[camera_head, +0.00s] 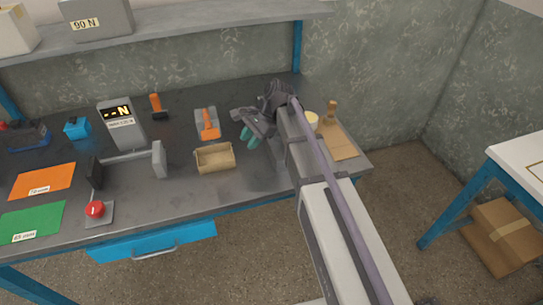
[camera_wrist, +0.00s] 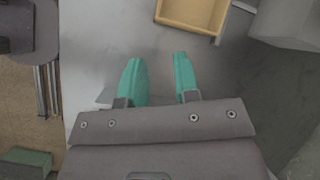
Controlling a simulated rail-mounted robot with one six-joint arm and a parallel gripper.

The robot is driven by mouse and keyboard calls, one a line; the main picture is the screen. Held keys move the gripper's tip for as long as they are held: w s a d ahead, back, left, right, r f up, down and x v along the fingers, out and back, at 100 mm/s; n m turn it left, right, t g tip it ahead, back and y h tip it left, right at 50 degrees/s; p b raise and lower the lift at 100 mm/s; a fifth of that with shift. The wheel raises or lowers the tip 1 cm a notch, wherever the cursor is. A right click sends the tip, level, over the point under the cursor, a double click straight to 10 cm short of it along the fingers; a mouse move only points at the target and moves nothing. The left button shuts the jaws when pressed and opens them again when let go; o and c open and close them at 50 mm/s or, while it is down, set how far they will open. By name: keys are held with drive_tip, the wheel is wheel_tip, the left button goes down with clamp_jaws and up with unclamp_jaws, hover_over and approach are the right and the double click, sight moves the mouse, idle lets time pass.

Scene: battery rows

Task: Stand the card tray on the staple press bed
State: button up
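The card tray (camera_head: 215,167) is a small open tan box lying on the grey bench, left of my gripper in the head view. Its near part shows at the top of the wrist view (camera_wrist: 193,22). My gripper (camera_head: 250,137) is over the bench, right of the tray and apart from it. In the wrist view its two teal fingers (camera_wrist: 160,75) stand apart with nothing between them. A grey device with an orange lever (camera_head: 208,123) stands behind the tray; it may be the staple press, but I cannot tell for sure.
A grey two-jaw fixture (camera_head: 125,156) and a red button (camera_head: 95,209) are left of the tray. A display box (camera_head: 121,125) stands behind them. Orange (camera_head: 42,181) and green (camera_head: 33,220) mats lie far left. A shelf (camera_head: 160,37) hangs above.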

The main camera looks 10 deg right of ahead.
drive_tip(key=s+d+f+n+h, duration=0.1)
drive_tip(key=s+d+n+h, duration=0.1)
drive_tip(key=s+d+n, duration=0.3)
drive_tip(key=s+d+f+n+h, duration=0.1)
drive_tip(key=s+n+h, duration=0.15)
drive_tip(key=s, duration=0.45)
drive_tip(key=s+d+n+h, duration=0.2)
drive_tip(key=s+d+n, duration=0.1)
drive_tip(key=s+n, duration=0.25)
drive_tip(key=shift+m+t, duration=0.3)
drive_tip(key=shift+m, duration=0.2)
drive_tip(key=r+p, duration=0.2)
drive_tip(key=p, duration=0.1)
drive_tip(key=r+p, duration=0.1)
drive_tip(key=r, duration=0.1)
drive_tip(key=shift+s+a, duration=0.15)
drive_tip(key=shift+s, duration=0.2)
